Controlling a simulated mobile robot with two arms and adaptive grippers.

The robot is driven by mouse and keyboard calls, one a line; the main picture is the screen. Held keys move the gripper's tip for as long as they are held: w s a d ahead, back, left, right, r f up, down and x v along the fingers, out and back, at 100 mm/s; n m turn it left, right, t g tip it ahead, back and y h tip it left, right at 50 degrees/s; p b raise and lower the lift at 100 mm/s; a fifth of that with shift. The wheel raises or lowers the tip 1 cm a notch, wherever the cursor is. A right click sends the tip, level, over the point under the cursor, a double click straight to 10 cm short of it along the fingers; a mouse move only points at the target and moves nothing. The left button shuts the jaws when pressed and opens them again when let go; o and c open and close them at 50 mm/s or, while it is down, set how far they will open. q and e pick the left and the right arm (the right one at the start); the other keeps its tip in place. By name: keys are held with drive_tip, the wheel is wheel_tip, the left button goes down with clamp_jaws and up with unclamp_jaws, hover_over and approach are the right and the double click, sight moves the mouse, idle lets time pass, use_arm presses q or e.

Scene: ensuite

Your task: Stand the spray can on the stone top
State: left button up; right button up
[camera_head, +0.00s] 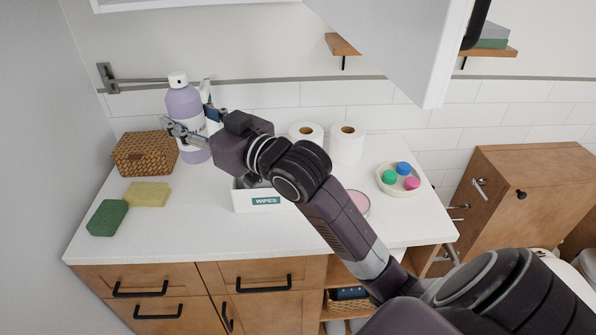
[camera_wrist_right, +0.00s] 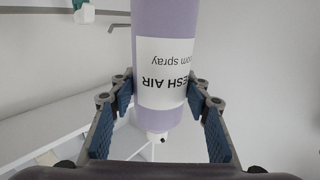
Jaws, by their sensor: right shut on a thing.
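The spray can (camera_head: 184,104) is a lavender cylinder with a white cap and a white label. It is upright at the back left of the white stone top (camera_head: 190,225), beside the wicker basket. My right gripper (camera_head: 194,122) reaches it from the right and is shut on its body. In the right wrist view the can (camera_wrist_right: 165,35) appears upside down between the two blue-padded fingers of the right gripper (camera_wrist_right: 161,92). I cannot tell whether the can's base touches the stone top. My left gripper is not in view.
A wicker basket (camera_head: 145,153), yellow sponge (camera_head: 148,194) and green sponge (camera_head: 107,217) lie left. A wipes box (camera_head: 265,201), two paper rolls (camera_head: 346,143) and a round tray (camera_head: 397,188) stand right. An open white cabinet door (camera_head: 410,45) hangs above.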

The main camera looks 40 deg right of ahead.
drive_tip(key=shift+s+a+f, duration=0.1)
drive_tip(key=shift+s+f, duration=0.2)
drive_tip(key=shift+s, duration=0.05)
drive_tip(key=shift+f, duration=0.15)
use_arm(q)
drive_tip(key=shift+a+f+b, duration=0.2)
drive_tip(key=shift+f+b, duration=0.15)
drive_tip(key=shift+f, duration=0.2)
use_arm(e)
drive_tip(key=shift+a+f, duration=0.1)
drive_tip(key=shift+f, duration=9.8)
drive_tip(key=shift+f, duration=0.15)
drive_tip(key=o, duration=1)
drive_tip(key=shift+o, duration=0.2)
